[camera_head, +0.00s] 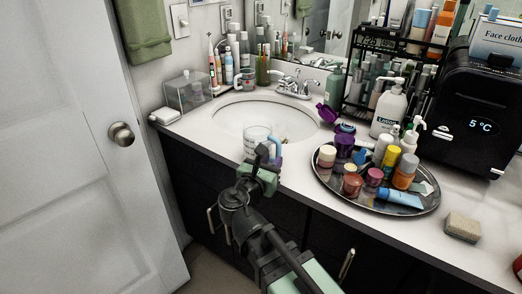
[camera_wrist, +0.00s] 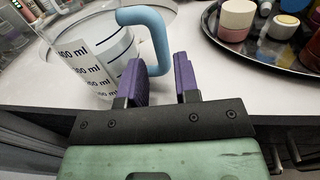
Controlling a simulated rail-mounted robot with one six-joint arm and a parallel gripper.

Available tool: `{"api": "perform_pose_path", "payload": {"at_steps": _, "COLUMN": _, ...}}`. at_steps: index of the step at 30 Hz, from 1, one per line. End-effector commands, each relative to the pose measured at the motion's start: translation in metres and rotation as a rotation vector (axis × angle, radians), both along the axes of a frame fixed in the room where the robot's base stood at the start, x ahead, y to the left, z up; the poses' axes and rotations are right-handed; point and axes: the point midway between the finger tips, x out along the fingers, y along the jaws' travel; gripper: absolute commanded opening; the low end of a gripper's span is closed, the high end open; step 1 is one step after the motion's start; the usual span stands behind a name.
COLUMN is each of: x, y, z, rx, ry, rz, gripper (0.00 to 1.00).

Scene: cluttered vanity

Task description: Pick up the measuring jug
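In the head view, my gripper (camera_head: 270,160) is at the jug's front right.
A round metal tray (camera_head: 424,206) crowded with jars and tubes stands to the right. The sink basin (camera_head: 228,118) is behind the jug. A clear box (camera_head: 188,92) stands at the left, and a sponge-like block (camera_head: 462,227) lies at the right. The counter's front edge runs beneath my gripper.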

Motion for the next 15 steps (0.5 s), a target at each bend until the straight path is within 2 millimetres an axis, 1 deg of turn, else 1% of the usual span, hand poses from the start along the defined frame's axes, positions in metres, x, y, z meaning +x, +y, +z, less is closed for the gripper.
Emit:
{"api": "perform_pose_path", "payload": {"at_steps": 1, "x": 0.006, "y": -0.003, "z": 0.0, "rx": 0.0, "ry": 0.0, "rz": -0.003, "gripper": 0.29}}
{"api": "perform_pose_path", "payload": {"at_steps": 6, "x": 0.01, "y": -0.005, "z": 0.0, "rx": 0.001, "ry": 0.001, "rz": 0.0, "gripper": 0.29}}
{"api": "perform_pose_path", "payload": {"at_steps": 8, "x": 0.016, "y": -0.008, "z": -0.001, "rx": 0.001, "ry": 0.001, "rz": -0.002, "gripper": 0.29}}
{"api": "perform_pose_path", "payload": {"at_steps": 13, "x": 0.045, "y": -0.022, "z": -0.001, "rx": 0.002, "ry": 0.0, "rz": -0.004, "gripper": 0.29}}
{"api": "perform_pose_path", "payload": {"at_steps": 15, "x": 0.054, "y": -0.026, "z": -0.001, "rx": 0.002, "ry": 0.0, "rz": -0.004, "gripper": 0.29}}
